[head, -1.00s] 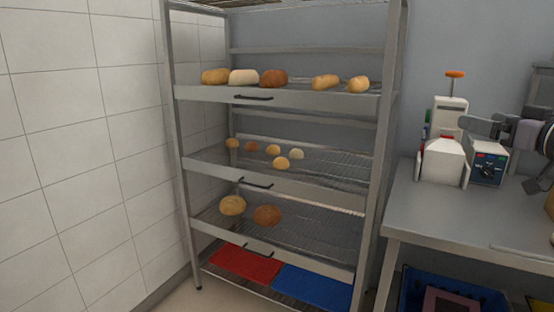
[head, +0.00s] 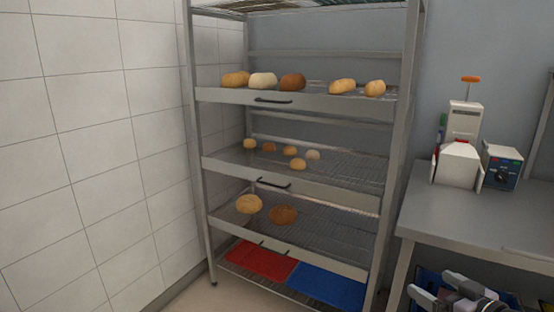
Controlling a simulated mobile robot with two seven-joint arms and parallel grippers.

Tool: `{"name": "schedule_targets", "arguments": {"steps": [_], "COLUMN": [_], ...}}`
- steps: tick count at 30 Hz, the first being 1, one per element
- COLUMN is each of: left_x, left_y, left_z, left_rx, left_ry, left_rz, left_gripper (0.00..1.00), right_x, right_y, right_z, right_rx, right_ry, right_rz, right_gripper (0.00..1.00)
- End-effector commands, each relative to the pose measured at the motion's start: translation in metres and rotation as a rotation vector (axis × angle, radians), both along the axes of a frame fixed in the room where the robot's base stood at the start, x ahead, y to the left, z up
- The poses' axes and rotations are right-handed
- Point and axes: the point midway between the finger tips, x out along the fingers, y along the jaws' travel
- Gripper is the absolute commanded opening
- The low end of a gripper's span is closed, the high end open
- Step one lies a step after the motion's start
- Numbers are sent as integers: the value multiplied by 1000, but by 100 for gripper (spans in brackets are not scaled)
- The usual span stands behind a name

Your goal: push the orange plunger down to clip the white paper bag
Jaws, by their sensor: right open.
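The orange plunger (head: 470,79) stands raised on a thin stem above the white clipping machine (head: 464,121) on the steel table at the right. The white paper bag (head: 457,166) stands upright at the machine's front, below its head. My right gripper (head: 428,294) is open at the bottom right, low in front of the table and well below the plunger and bag. I see nothing between its fingers. My left gripper is out of view.
A control box (head: 502,168) with a dial stands right of the bag. The table (head: 470,215) is clear in front. A blue crate (head: 427,275) sits under it. A bread rack (head: 300,97) with several loaves stands to the left.

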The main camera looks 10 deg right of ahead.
Motion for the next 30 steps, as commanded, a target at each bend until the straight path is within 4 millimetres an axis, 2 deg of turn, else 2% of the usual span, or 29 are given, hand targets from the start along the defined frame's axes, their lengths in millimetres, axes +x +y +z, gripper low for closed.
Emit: {"name": "schedule_targets", "arguments": {"steps": [1, 6, 12, 16, 21, 25, 30], "left_x": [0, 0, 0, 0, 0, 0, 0], "left_y": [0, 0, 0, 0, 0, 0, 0], "left_z": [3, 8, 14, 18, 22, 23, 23], "left_rx": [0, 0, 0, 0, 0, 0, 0], "left_ry": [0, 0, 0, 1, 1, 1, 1], "left_rz": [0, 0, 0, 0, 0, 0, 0], "left_gripper": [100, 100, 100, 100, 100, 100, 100], "right_x": [-13, -55, -110, -146, -180, -193, -198], "right_y": [16, 66, 127, 165, 203, 219, 224], "right_z": [-23, -84, -134, -154, -167, -170, -171], "right_rx": [13, 0, -14, -25, -39, -49, -55], "right_ry": [28, 107, 204, 265, 327, 354, 363], "right_rz": [1, 10, 20, 26, 36, 43, 46], "right_gripper": [100, 100, 100, 100, 100, 100, 100]}}
